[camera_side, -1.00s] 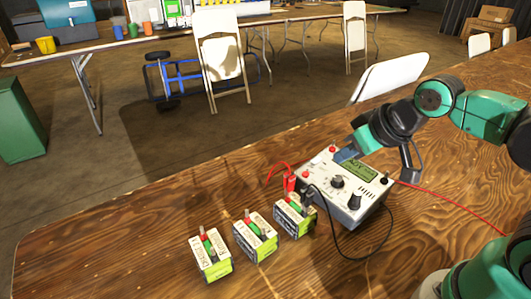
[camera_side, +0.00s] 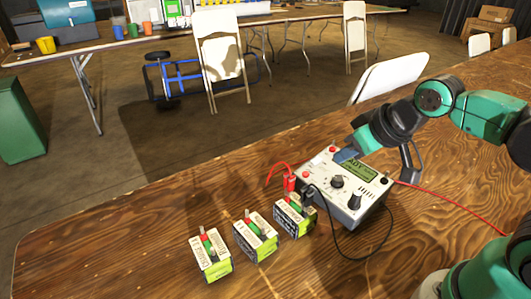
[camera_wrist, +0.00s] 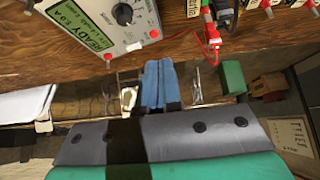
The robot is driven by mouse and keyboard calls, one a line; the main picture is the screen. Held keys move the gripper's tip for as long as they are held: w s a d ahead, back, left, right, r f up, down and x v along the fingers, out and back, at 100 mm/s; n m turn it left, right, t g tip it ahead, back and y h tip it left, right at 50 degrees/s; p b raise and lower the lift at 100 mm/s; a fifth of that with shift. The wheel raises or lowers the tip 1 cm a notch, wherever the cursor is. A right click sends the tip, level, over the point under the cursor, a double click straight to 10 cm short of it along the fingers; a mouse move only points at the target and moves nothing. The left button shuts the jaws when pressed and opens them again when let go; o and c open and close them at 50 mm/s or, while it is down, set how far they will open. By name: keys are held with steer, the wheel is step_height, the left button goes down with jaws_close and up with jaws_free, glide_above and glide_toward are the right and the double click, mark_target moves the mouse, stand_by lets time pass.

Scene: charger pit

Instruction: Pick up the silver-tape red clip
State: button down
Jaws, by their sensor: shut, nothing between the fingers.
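A red clip (camera_side: 291,184) on a red cable is at the left side of the grey charger box (camera_side: 370,205), close to the nearest battery block. In the wrist view the red clip (camera_wrist: 212,32) is at the upper right, past the fingers. My gripper (camera_side: 345,156) is over the charger's back edge, to the right of and apart from the clip. Its blue fingers (camera_wrist: 160,64) are closed together with nothing between them in the wrist view.
Three battery blocks, left (camera_side: 211,256), middle (camera_side: 256,237) and right (camera_side: 295,216), stand in a row on the wooden table (camera_side: 130,255). A black clip (camera_side: 309,192) and black cable are by the right block. The table's left part is clear.

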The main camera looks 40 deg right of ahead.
mark_target(290, 174)
steer(key=c, duration=1.5)
jaws_free()
steer(key=o, duration=0.9)
steer(key=w+a+g, duration=0.2)
steer(key=a+g, duration=0.1)
steer(key=w+a+f+g, duration=0.1)
steer(key=w+a+g, duration=0.2)
steer(key=shift+w+a+f+g, duration=0.15)
steer(key=shift+w+g, duration=0.05)
steer(key=shift+g, duration=0.1)
steer(key=shift+w+a+f, duration=0.1)
steer(key=shift+a+f, duration=0.05)
steer(key=shift+a+f+g, duration=0.1)
steer(key=shift+f+g, duration=0.2)
steer(key=shift+f, duration=2.55)
